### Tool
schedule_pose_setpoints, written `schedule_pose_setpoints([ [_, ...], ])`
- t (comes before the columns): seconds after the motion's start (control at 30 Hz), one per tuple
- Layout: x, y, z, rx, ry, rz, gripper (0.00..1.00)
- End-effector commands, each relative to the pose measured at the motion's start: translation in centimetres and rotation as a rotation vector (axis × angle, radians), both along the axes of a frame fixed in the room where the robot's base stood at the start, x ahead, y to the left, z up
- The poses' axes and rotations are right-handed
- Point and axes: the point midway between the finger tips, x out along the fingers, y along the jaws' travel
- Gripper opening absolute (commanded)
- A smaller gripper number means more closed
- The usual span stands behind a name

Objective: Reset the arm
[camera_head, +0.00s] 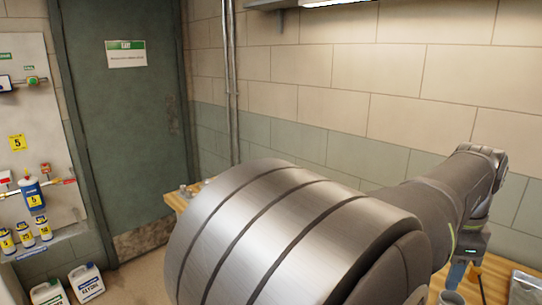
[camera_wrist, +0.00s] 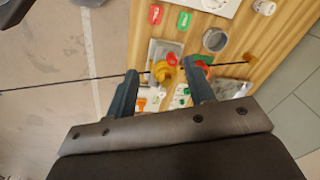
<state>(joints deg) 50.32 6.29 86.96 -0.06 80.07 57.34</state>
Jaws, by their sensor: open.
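My gripper (camera_wrist: 160,70) shows in the wrist view with its two dark fingers apart. It points down over a wooden bench top (camera_wrist: 222,50). A yellow part (camera_wrist: 162,71) shows in the gap between the fingertips; I see no contact with it, and its depth below them is hard to tell. In the head view my grey arm fills the lower middle and reaches to the right. Its far end hangs over the bench at the right edge, and the fingertips are not clear there.
The bench holds a red tag (camera_wrist: 155,14), a green tag (camera_wrist: 184,21) and a round grey cup (camera_wrist: 215,39). A thin dark line crosses the wrist view. In the head view a green door (camera_head: 125,120), a panel with valves (camera_head: 30,130) and white jugs (camera_head: 86,281) stand left.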

Motion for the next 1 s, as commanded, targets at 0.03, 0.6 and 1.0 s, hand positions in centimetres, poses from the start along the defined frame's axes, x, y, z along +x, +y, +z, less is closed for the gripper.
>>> schedule_pose_setpoints([
  [0.03,0.0,0.3,0.0,-0.002,-0.001,0.009,0.49],
  [0.6,-1.2,7.6,-1.5,-0.084,-0.029,0.324,0.49],
  [1.0,-2.9,12.8,-3.6,-0.154,-0.047,0.571,0.49],
])
